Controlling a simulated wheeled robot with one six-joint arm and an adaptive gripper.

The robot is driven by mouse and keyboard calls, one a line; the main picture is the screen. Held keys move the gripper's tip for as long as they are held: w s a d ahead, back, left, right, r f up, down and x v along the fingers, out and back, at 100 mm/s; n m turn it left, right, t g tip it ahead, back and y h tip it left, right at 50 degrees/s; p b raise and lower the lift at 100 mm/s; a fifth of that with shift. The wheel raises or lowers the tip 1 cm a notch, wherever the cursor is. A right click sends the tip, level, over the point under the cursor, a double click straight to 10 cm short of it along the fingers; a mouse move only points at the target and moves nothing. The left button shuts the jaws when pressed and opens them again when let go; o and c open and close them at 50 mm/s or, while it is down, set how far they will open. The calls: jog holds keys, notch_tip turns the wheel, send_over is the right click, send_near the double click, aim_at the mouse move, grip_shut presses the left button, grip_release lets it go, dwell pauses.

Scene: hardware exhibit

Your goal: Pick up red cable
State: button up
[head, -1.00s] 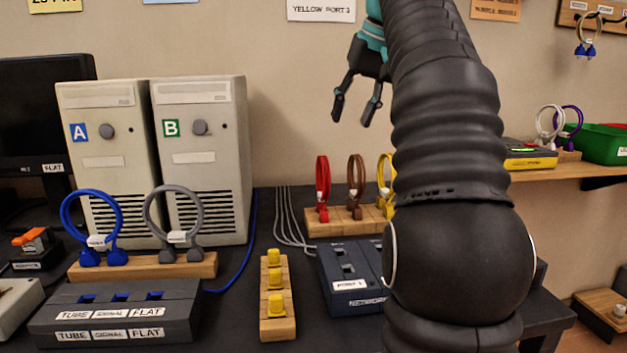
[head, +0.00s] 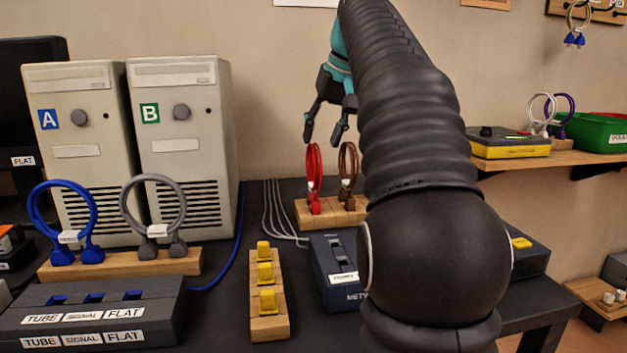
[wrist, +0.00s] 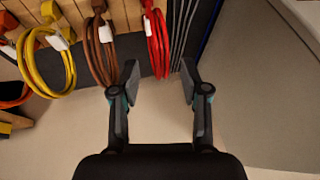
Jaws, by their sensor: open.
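The red cable (head: 313,180) is a coiled loop standing upright in a wooden rack (head: 330,217) at the back of the table. It also shows in the wrist view (wrist: 157,42), at the top centre. My gripper (head: 324,142) is open and empty, just above the red and brown cables in the head view. In the wrist view my gripper (wrist: 160,75) has its fingers apart, with the red cable ahead of them and a little to the left of the gap's middle.
The brown cable (head: 348,168) stands right beside the red one, and a yellow cable (wrist: 47,60) is beyond it. Tower B (head: 182,140) stands left of the rack. Grey wires (head: 280,212) run along the table between them. A dark network box (head: 332,270) sits in front.

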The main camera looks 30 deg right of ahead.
aim_at(316, 145)
jog(key=x, duration=0.2)
jog(key=b+x, duration=0.1)
jog(key=x, duration=0.2)
jog(key=shift+w+r, duration=0.2)
jog(key=shift+w, duration=0.2)
grip_shut()
